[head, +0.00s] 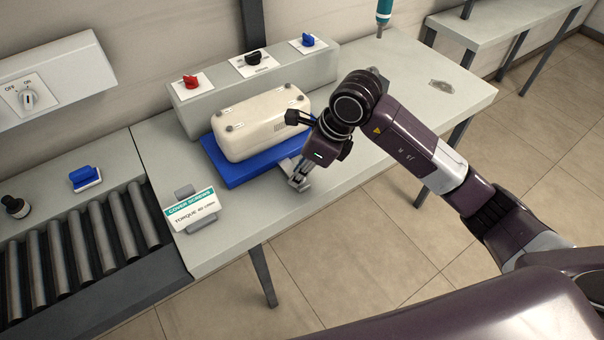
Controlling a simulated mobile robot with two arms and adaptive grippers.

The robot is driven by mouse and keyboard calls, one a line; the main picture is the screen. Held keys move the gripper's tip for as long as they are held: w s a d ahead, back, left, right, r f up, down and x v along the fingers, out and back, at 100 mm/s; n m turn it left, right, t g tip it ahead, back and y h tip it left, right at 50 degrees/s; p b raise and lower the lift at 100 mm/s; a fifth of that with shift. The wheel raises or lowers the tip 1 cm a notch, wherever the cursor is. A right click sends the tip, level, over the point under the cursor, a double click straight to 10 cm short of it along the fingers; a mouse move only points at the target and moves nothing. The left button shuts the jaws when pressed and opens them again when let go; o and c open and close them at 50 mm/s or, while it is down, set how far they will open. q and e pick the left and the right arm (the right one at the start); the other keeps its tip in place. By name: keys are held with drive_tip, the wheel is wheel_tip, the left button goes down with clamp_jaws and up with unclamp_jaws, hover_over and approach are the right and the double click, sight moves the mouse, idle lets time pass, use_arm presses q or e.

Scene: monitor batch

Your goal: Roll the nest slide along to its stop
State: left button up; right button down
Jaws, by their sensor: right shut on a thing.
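The nest slide (228,174) is a blue flat block on the pale bench. A cream rounded housing (262,122) with small feet at its corners sits upside down in it. My right gripper (298,178) is at the slide's right front edge, low over the bench, shut on a grey metal part there that looks like the slide's handle. The gripper and wrist hide most of that part and the slide's right end. I cannot make out the stop. My left gripper is not in view.
A grey console (325,65) with red, black and blue knobs stands behind the slide. A torque sign (190,211) stands at the bench's front left. A roller conveyor (75,245) adjoins on the left. The bench right of my arm is mostly clear, with a teal-handled tool (384,10) hanging above.

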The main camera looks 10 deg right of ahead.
drive_tip(key=c, duration=2.2)
unclamp_jaws()
drive_tip(key=shift+w+r, duration=0.2)
drive_tip(key=shift+w, duration=0.05)
drive_tip(key=o, duration=0.4)
drive_tip(key=shift+w+a+f, duration=0.1)
drive_tip(key=shift+a+f, duration=0.05)
drive_tip(key=v, duration=1.2)
drive_tip(key=shift+f, duration=0.1)
